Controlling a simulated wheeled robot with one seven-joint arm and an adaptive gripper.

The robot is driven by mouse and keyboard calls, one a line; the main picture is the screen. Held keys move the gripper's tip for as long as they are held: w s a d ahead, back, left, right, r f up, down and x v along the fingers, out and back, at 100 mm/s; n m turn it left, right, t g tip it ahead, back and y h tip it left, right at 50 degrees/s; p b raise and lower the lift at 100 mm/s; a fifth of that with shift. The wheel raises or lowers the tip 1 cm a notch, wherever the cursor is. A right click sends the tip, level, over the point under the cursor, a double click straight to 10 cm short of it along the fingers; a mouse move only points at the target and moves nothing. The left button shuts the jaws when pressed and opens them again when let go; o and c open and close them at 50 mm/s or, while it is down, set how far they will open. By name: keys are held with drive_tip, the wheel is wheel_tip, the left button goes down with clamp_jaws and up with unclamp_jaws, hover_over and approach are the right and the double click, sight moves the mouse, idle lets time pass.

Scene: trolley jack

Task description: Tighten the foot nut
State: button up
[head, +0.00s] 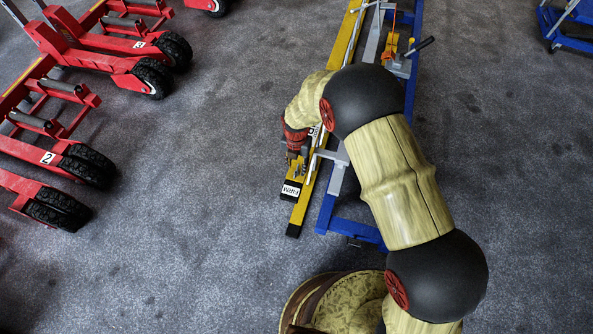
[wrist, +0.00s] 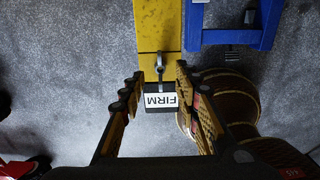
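A grey metal nut-like part (wrist: 160,63), which I take for the foot nut, stands on the yellow beam (wrist: 158,22) in the wrist view. A dark block with a white label reading FIRM (wrist: 160,100) sits just below it in the picture; the label also shows in the head view (head: 291,190). My gripper (wrist: 160,72) is open, with one finger on each side of the grey part and a visible gap to each. In the head view my gripper (head: 297,160) is over the near end of the yellow beam, and its fingers hide the nut.
A blue frame (head: 350,232) runs beside the yellow beam on the right. Red wheeled trolleys (head: 75,160) stand at the left, and part of a blue one (head: 570,25) shows at the top right. Grey carpet is clear between the beam and the red trolleys.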

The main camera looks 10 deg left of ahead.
sight(296, 172)
wheel_tip(296, 172, down, 4)
drive_tip(key=shift+r+b, duration=0.1)
drive_tip(key=shift+b, duration=0.45)
drive_tip(key=shift+c, duration=0.9)
clamp_jaws()
